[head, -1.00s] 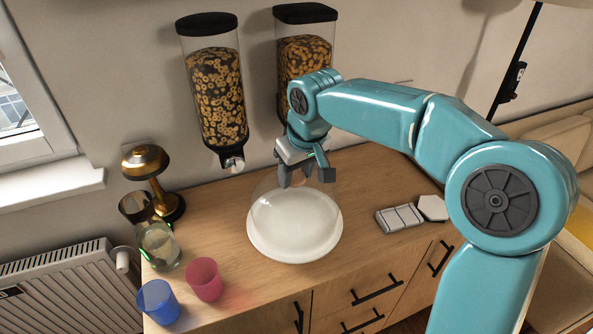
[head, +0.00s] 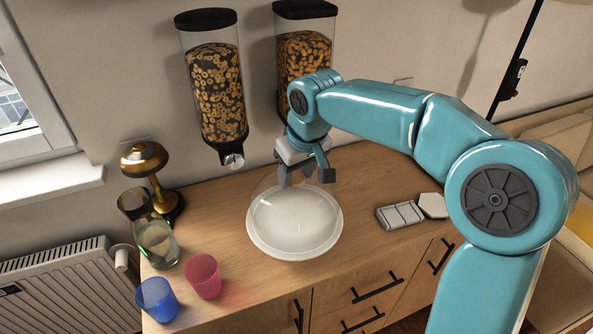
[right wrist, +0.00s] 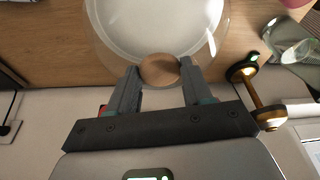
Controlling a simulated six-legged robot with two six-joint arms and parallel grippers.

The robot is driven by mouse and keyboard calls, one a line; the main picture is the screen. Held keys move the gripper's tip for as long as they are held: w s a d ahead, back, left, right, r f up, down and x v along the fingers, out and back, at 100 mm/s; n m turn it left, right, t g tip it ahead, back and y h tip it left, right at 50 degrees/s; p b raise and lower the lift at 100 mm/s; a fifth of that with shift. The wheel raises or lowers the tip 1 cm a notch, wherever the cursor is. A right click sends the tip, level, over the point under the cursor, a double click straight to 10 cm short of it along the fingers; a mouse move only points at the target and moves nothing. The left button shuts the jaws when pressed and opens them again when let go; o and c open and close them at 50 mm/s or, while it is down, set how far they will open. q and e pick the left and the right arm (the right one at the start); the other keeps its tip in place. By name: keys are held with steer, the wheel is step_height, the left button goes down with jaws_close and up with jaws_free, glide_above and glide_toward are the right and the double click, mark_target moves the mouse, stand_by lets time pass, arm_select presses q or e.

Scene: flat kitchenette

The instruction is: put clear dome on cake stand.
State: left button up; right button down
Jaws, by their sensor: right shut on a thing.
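The white cake stand (head: 322,243) stands on the wooden counter, seen as a round plate. The clear dome (head: 268,200) is over it, knob up; its see-through rim is faint, so I cannot tell whether it touches the plate. My right gripper (head: 297,181) is above the dome, shut on its round wooden knob. In the right wrist view the knob (right wrist: 159,69) sits between the two fingertips (right wrist: 160,72), with the clear dome (right wrist: 112,52) and white plate (right wrist: 150,25) beyond. My left gripper is not in view.
Two cereal dispensers (head: 217,90) hang on the wall behind. A brass lamp (head: 147,160), a glass carafe (head: 158,240), a pink cup (head: 203,276) and a blue cup (head: 157,299) stand at left. White tiles (head: 400,215) lie to the right. Counter between stand and tiles is clear.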

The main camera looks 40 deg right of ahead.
steer(key=shift+c, duration=2)
jaws_free()
steer(key=p+v, duration=0.2)
steer(key=v, duration=1.4)
steer(key=shift+r, duration=0.15)
steer(key=shift+d, duration=0.1)
